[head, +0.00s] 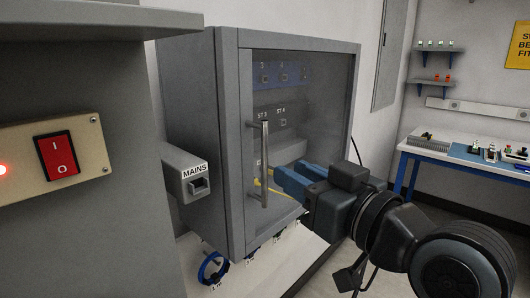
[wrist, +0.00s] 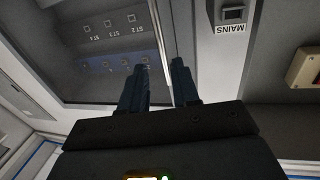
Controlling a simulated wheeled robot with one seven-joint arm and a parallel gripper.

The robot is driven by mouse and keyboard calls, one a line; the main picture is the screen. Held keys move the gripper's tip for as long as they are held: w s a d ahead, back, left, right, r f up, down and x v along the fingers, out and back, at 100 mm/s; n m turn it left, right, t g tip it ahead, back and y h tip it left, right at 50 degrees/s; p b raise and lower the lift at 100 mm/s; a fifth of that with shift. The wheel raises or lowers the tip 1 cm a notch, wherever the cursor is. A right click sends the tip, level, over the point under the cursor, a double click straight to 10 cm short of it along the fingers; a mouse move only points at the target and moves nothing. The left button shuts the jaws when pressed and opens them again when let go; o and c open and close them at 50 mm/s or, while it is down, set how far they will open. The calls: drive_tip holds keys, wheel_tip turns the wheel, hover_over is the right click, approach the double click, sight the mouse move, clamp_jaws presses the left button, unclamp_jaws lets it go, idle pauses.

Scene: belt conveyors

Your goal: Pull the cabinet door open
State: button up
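The grey cabinet (head: 190,90) has a glazed door (head: 315,100) that is shut in its frame. A vertical silver bar handle (head: 264,160) stands on the door's left side. My gripper (head: 287,171) has blue fingers spread apart and is just right of the handle in the head view. In the upside-down wrist view, my gripper (wrist: 159,67) is open and the handle (wrist: 160,40) runs into the gap between the fingers. Nothing is gripped. I cannot tell how deep the bar sits between the fingertips.
A MAINS switch box (head: 187,175) is on the cabinet's left side. A panel with a red rocker switch (head: 56,155) is close at left. A workbench (head: 460,160) stands at far right, with floor between.

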sight(267, 155)
drive_tip(key=x, duration=0.2)
drive_tip(key=p+x, duration=0.1)
drive_tip(key=x, duration=0.2)
drive_tip(key=r+p+x, duration=0.1)
drive_tip(key=x, duration=0.2)
drive_tip(key=shift+a, duration=0.2)
drive_tip(key=shift+c, duration=0.2)
drive_tip(key=shift+n, duration=0.3)
clamp_jaws()
